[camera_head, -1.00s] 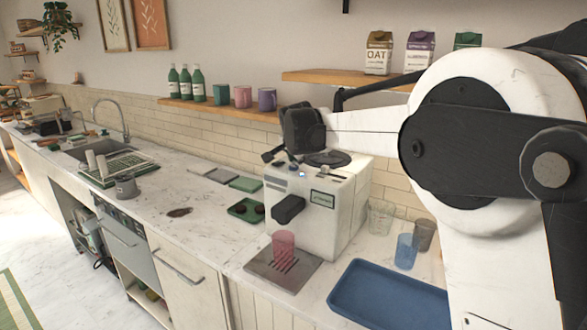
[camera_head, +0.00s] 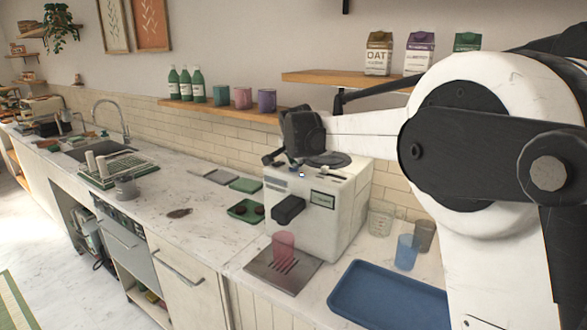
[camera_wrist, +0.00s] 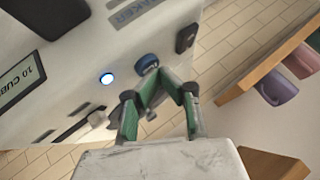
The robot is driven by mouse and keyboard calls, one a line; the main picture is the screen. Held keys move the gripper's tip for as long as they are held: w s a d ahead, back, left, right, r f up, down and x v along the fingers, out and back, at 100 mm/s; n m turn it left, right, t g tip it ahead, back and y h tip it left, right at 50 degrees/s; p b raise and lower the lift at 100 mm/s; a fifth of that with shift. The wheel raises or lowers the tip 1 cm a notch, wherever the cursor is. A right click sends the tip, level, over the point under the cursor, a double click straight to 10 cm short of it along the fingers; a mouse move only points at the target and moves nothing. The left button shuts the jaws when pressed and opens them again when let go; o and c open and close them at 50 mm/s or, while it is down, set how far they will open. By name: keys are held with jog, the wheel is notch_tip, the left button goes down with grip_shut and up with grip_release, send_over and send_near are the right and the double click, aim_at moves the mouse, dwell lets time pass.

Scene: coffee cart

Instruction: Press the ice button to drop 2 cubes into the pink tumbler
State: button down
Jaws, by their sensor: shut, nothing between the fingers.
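The pink tumbler (camera_head: 284,247) stands upright on the metal drip tray (camera_head: 262,276) in front of the white ice machine (camera_head: 335,225). I cannot make out any cubes in it. The ice button (camera_wrist: 107,78) glows white-blue on the machine's top in the wrist view and also shows in the head view (camera_head: 302,174). A display (camera_wrist: 22,80) beside it seems to read 10 CUBES. My gripper (camera_wrist: 160,75) is shut and empty above the machine top, close to a blue round knob (camera_wrist: 148,62) and to one side of the lit button. I cannot tell whether the fingertips touch anything.
A blue tray (camera_head: 385,298) lies right of the machine. A blue cup (camera_head: 406,252) and clear glasses stand behind it. A green tray (camera_head: 246,209) with dark items sits left of the machine. A shelf with cups (camera_head: 243,98) hangs behind.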

jog(key=shift+f, duration=0.25)
jog(key=shift+r, duration=0.15)
dwell(0.4)
jog(key=shift+r+p, duration=0.35)
jog(key=shift+r, duration=0.45)
jog(key=shift+r, duration=0.1)
jog(key=shift+r+p, duration=1.35)
jog(key=shift+r, duration=1.05)
notch_tip(320, 180, up, 4)
jog(key=p, duration=0.3)
jog(key=shift+p, duration=0.3)
